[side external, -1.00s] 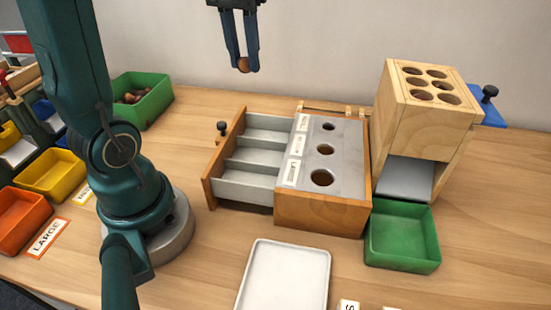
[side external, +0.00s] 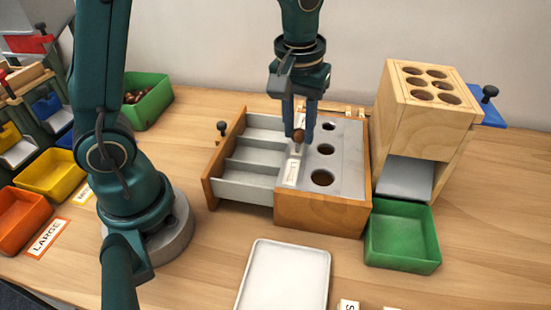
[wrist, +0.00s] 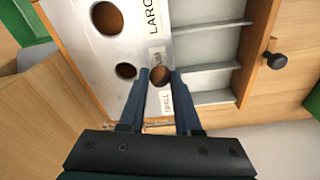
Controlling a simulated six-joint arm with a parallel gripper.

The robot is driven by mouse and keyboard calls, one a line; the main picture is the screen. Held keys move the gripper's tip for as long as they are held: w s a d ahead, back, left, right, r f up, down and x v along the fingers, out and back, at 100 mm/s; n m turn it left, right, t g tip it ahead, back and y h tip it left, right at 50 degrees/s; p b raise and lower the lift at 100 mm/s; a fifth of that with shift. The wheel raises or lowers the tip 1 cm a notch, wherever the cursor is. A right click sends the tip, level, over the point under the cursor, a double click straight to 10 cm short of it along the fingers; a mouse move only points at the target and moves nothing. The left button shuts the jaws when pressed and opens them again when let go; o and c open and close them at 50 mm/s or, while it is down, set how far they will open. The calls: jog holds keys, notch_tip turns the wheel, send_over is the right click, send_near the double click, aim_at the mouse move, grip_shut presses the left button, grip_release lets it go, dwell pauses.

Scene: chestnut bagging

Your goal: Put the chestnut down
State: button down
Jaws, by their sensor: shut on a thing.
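A brown chestnut (side external: 298,136) is held between the blue fingertips of my gripper (side external: 300,138). In the wrist view the chestnut (wrist: 160,76) sits between the two finger ends (wrist: 160,80). My gripper is shut on it, over the label side of the sizing box's grey top plate (side external: 344,184). The plate has three round holes of different sizes (side external: 322,177) and a strip of labels beside them. I cannot tell whether the chestnut touches the plate. The open drawer (side external: 247,190) with grey compartments is to the left of the gripper.
A green bin with chestnuts (side external: 160,108) stands at the back left. A wooden block with several holes (side external: 440,115) stands right of the box, with an empty green tray (side external: 400,252) in front. A white tray (side external: 285,278) lies at the front. Yellow (side external: 50,172) and orange (side external: 20,222) bins are at the left.

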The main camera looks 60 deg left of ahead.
jog(key=shift+f, duration=0.25)
jog(key=shift+f, duration=0.15)
jog(key=c, duration=0.6)
grip_release()
